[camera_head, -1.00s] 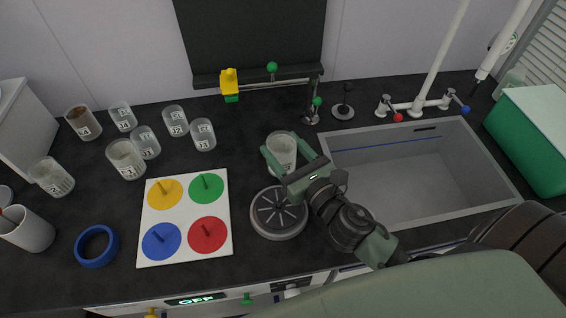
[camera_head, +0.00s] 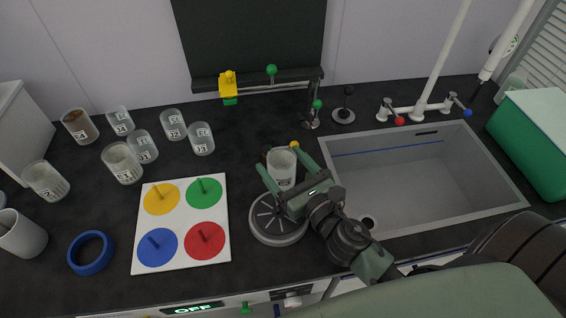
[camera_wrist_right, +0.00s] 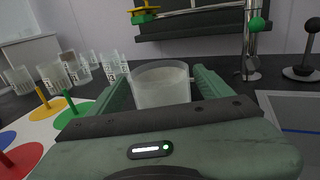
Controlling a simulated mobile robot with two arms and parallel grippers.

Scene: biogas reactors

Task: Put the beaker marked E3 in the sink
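My right gripper (camera_head: 279,160) has its green fingers on either side of a clear beaker (camera_head: 282,170) with pale contents and is shut on it. The beaker is upright, over the back of the round dark disc; its label is too small to read surely. It also shows between the fingers in the right wrist view (camera_wrist_right: 160,86). The grey sink (camera_head: 345,180) is to the right of this gripper, apart from the beaker. Its basin looks empty, with a dark drain at the front left. My left gripper is out of view.
Several other labelled beakers stand at the back left, one with brown contents (camera_head: 80,127). A white board with coloured discs (camera_head: 181,222), a blue ring (camera_head: 91,253) and a round dark disc (camera_head: 277,232) lie in front. Taps (camera_head: 400,119) stand behind the sink; a green box (camera_head: 533,140) is right.

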